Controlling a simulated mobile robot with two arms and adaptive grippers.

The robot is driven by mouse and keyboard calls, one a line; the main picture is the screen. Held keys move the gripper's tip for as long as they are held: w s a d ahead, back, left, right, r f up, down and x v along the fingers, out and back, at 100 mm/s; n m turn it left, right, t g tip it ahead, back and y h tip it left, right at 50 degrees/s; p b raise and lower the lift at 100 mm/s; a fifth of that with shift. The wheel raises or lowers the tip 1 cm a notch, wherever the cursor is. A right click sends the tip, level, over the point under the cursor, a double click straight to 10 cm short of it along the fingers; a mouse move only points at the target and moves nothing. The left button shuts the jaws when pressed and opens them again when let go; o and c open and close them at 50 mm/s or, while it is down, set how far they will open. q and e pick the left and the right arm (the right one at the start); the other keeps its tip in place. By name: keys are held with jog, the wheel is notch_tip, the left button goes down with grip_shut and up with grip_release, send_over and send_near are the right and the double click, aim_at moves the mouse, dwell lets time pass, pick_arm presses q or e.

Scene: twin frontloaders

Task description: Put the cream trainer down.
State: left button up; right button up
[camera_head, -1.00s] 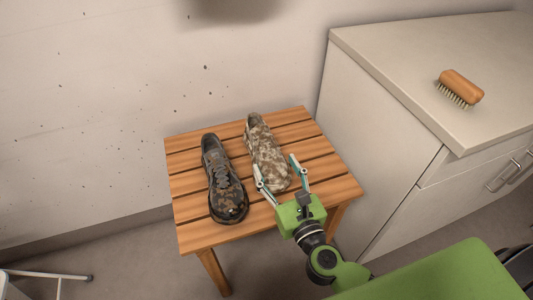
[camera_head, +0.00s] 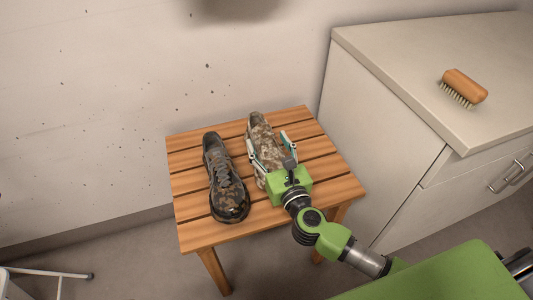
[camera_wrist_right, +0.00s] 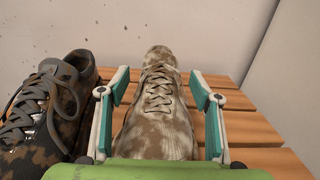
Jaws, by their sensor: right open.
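The cream trainer (camera_head: 262,138), blotched with brown, rests on the slatted wooden stool (camera_head: 320,168), its toe toward me. It also shows in the right wrist view (camera_wrist_right: 158,105), running away from the camera between the fingers. My right gripper (camera_head: 268,145) is open, with one finger on each side of the trainer. In the right wrist view, my right gripper (camera_wrist_right: 160,90) shows gaps between both fingertips and the shoe. The gripper's green body hides the toe. My left gripper is not in view.
A dark trainer with brown blotches (camera_head: 224,180) stands on the stool just left of the cream one, close to my left-hand finger. A pale cabinet (camera_head: 365,120) rises right of the stool, with a wooden brush (camera_head: 464,86) on top. The wall is behind.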

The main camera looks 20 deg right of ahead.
grip_shut()
jog(key=shift+r, duration=0.1)
jog(key=shift+r, duration=0.15)
